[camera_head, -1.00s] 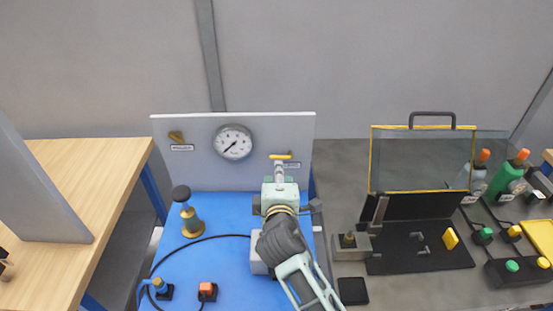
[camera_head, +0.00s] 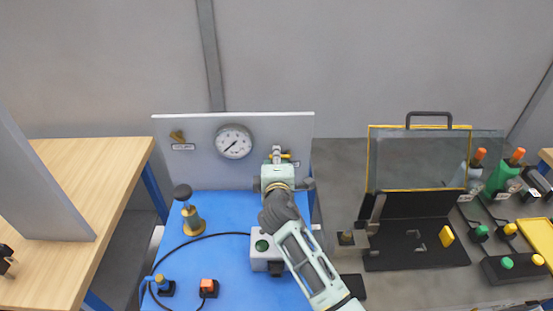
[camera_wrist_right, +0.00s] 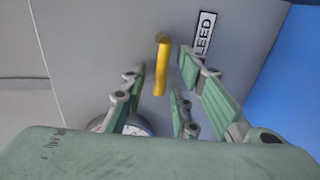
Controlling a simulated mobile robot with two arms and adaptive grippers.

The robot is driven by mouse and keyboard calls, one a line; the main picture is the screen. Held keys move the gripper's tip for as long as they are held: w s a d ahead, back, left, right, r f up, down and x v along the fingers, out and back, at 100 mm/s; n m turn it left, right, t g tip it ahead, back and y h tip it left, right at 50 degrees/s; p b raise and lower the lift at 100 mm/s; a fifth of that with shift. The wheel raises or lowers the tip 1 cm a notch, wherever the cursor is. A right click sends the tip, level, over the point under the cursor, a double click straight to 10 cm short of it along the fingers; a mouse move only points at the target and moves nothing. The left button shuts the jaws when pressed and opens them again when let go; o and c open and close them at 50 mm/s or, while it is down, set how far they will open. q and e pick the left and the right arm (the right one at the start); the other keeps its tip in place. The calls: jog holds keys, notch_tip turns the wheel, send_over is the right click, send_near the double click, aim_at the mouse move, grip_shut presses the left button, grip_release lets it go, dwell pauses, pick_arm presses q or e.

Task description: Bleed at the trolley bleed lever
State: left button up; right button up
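The yellow bleed lever (camera_head: 287,156) is on the upright grey panel (camera_head: 210,175) at the back of the blue trolley (camera_head: 222,255). My right gripper (camera_head: 277,153) is up at the panel by the lever and partly covers it in the head view. In the right wrist view the lever (camera_wrist_right: 161,66) shows as a yellow bar between the spread green-grey fingers of my right gripper (camera_wrist_right: 160,82). The fingers are open, with a gap visible on each side of the bar. The label (camera_wrist_right: 205,35), reading "LEED" with its start cut off, is beside it. My left gripper is not in view.
A round gauge (camera_head: 234,142) and a brass valve (camera_head: 177,136) are on the panel, left of the lever. A black-topped brass piece (camera_head: 187,208), a cable and a grey green-button box (camera_head: 262,246) are on the trolley. A clear-lidded case (camera_head: 415,240) stands right.

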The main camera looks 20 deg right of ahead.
aim_at(289, 141)
grip_shut()
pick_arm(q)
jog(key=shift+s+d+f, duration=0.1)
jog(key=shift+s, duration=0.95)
